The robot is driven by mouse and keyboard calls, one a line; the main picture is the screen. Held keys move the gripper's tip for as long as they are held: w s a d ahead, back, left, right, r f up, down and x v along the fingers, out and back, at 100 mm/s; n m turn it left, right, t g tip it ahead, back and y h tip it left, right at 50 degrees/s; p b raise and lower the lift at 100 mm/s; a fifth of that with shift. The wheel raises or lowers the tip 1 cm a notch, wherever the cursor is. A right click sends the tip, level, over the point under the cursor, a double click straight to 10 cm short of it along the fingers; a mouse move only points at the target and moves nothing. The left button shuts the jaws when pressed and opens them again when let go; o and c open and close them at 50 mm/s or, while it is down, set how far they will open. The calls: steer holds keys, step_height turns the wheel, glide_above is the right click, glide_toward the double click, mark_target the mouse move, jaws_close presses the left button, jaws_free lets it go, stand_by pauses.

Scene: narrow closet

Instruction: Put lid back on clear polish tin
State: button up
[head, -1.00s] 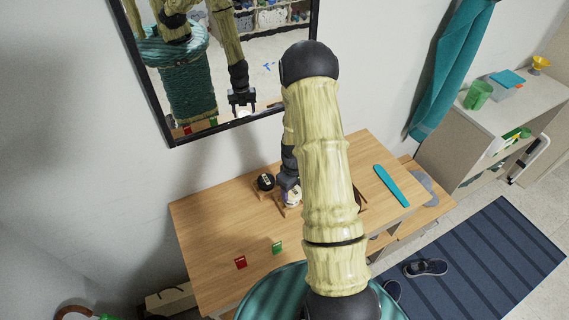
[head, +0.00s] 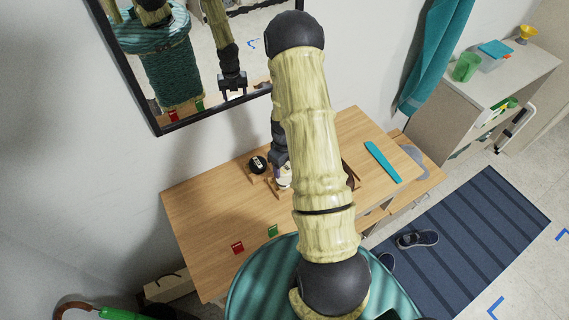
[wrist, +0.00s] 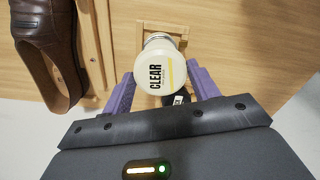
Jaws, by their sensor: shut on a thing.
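A round white lid marked CLEAR with a yellow stripe (wrist: 160,72) sits between the two purple fingers of my gripper (wrist: 162,84) in the wrist view. My gripper is shut on it. A metallic rim (wrist: 160,37) shows just behind the lid's far edge, seemingly the tin below; I cannot tell whether the lid is seated on it. In the head view my gripper (head: 282,165) points down at the table, with the white lid or tin (head: 284,178) under it, partly hidden by my arm.
A black tin (head: 258,164) stands on a wooden holder to the left. A brown shoe (wrist: 50,50) is close on the left in the wrist view. A mirror (head: 180,70) hangs behind.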

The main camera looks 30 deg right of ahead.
steer(key=shift+w+f+b, duration=0.1)
steer(key=shift+f+b, duration=1.5)
steer(key=shift+f, duration=1)
steer(key=shift+f+b, duration=0.15)
steer(key=shift+b, duration=0.3)
stand_by(0.4)
stand_by(0.3)
steer(key=o, duration=1.3)
steer(key=shift+o, duration=0.2)
